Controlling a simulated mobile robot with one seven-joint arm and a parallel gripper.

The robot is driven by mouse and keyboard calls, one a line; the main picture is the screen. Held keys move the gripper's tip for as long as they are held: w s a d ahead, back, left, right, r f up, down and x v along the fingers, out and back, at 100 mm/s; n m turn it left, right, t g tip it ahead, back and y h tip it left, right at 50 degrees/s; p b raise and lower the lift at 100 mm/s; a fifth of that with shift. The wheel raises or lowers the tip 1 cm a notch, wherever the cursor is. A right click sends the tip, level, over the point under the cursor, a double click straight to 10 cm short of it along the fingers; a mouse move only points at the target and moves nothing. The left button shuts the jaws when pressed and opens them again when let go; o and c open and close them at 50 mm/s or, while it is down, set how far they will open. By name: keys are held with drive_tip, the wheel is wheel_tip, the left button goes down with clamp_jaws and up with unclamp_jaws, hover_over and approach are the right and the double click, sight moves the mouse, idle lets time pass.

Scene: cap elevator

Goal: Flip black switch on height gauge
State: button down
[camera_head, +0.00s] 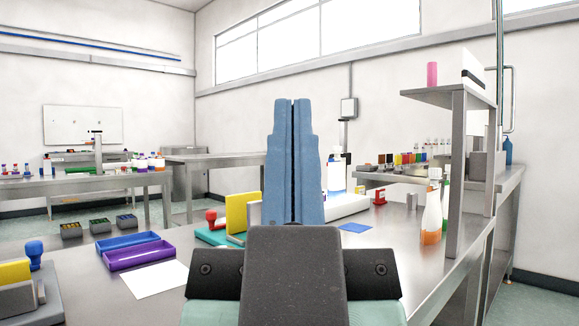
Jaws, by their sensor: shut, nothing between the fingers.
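My gripper (293,104) stands large in the middle of the head camera view. Its two blue fingers point away from me and lie together with only a thin dark line between them, holding nothing. I cannot clearly make out the height gauge or its black switch. The fingers and the dark gripper body hide the middle of the near table (407,249). A thin upright post (97,150) stands on the far left table, too small to identify.
Blue and purple trays (140,254) and a white sheet (152,283) lie left of my gripper. A yellow block (237,213) is close beside the fingers. Orange and green bottles (432,222) and a metal shelf (458,175) stand right. A blue square (356,228) lies on the table.

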wheel_tip(320, 180, up, 46)
drive_tip(key=p, duration=4.3)
drive_tip(key=shift+p, duration=0.3)
